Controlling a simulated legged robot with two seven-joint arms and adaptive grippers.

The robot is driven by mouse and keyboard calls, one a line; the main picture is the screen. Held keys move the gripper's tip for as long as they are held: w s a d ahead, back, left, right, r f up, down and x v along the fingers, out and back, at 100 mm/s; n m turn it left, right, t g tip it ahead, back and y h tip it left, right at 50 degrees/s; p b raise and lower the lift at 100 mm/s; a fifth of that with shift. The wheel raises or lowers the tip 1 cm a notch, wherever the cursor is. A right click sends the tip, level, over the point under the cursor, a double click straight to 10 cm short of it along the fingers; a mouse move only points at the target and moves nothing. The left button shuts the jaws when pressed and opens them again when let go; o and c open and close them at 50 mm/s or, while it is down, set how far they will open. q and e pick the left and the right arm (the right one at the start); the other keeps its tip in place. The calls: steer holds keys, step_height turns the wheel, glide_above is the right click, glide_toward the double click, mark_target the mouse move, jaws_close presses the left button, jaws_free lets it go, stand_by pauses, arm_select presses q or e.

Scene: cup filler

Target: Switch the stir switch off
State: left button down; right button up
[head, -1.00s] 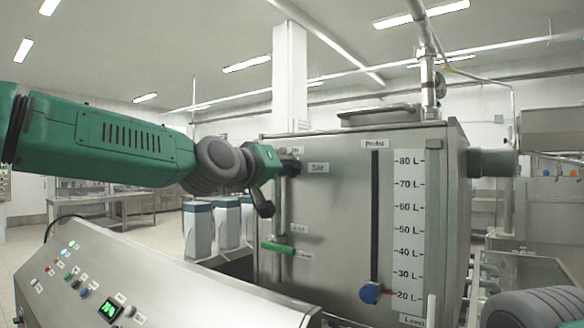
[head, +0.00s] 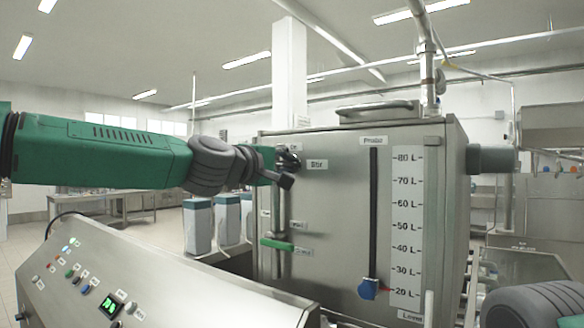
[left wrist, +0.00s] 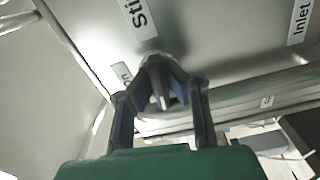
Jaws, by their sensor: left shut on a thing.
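The stir switch (left wrist: 158,88) is a small grey knob on the steel tank's front, beside the "Stir" label (head: 317,163). In the left wrist view it sits between the two fingers of my left gripper (left wrist: 160,98), with part of the "Stir" label above and a small label ending in "on" to the left. In the head view my left gripper (head: 284,170) is against the tank's upper left front and mostly hides the switch. It is shut on the switch knob. The switch's setting cannot be read clearly. My right gripper is not in view.
The steel tank (head: 335,215) carries a probe slot with a blue knob (head: 368,289) and a litre scale (head: 406,220). A green valve handle (head: 277,244) is below the switch. A sloped control panel (head: 150,290) stands at the lower left, with white canisters (head: 198,228) behind it.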

arm_select(q)
steer(key=shift+w+a+n, duration=0.15)
steer(key=shift+a+n, duration=0.05)
steer(key=shift+n, duration=0.5)
steer(key=shift+f, duration=0.15)
